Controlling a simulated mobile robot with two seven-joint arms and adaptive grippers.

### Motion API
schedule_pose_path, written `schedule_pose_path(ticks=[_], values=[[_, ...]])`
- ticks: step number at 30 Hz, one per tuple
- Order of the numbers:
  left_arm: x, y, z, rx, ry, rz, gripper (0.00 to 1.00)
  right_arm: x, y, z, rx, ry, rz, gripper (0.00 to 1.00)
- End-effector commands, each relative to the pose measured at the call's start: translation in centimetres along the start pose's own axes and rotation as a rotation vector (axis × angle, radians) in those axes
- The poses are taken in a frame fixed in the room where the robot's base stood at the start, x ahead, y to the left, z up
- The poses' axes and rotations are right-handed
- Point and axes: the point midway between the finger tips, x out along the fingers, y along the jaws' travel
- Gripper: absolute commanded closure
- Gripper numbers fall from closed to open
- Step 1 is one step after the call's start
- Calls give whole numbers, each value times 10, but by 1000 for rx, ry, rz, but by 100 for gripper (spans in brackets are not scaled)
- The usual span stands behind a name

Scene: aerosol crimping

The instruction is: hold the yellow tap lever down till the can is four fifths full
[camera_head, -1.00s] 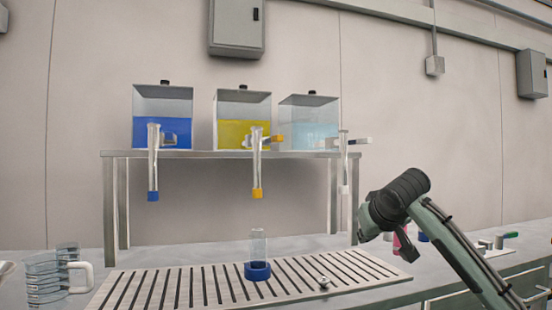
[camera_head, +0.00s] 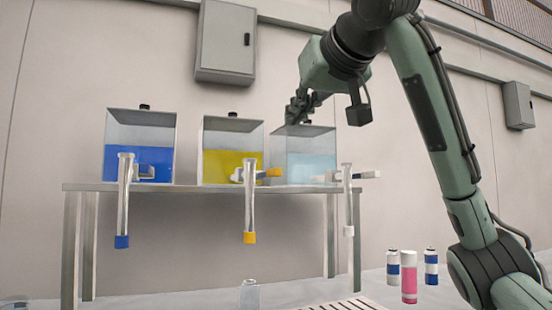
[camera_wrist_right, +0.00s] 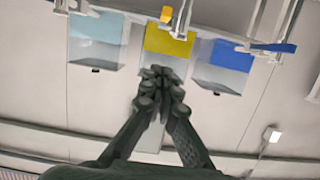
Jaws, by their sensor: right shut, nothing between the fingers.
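The yellow tap lever (camera_head: 268,173) sticks out to the right of the middle tap (camera_head: 250,200), in front of the tank of yellow liquid (camera_head: 222,166). The lever also shows near the top edge of the right wrist view (camera_wrist_right: 167,14). A clear can (camera_head: 250,293) stands below the yellow-tipped spout, its lower part cut off by the picture edge; I see no coloured liquid in the part that shows. My right gripper (camera_head: 303,107) is shut and empty, raised at the top of the light-blue tank, above and right of the lever and apart from it. My left gripper is not in view.
A blue tank (camera_head: 140,163) and a light-blue tank (camera_head: 302,168) flank the yellow one on the metal shelf (camera_head: 200,188), each with a tap. A pink can (camera_head: 409,280) and two blue-and-white cans stand at the lower right. A slatted tray (camera_head: 350,304) shows at the bottom.

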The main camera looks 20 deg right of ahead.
Motion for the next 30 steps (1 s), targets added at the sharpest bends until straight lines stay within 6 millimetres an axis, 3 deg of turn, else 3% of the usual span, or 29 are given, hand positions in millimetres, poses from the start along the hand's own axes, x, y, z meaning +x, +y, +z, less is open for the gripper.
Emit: schedule_pose_path(ticks=[8,22,24,30], values=[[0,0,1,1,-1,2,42,11,1,0,0,-3,2,100],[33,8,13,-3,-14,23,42,104,2,0,1,-4,3,100],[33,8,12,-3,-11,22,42,106,2,16,-2,-1,2,100],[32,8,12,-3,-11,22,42,110,1,35,0,-1,2,100]])
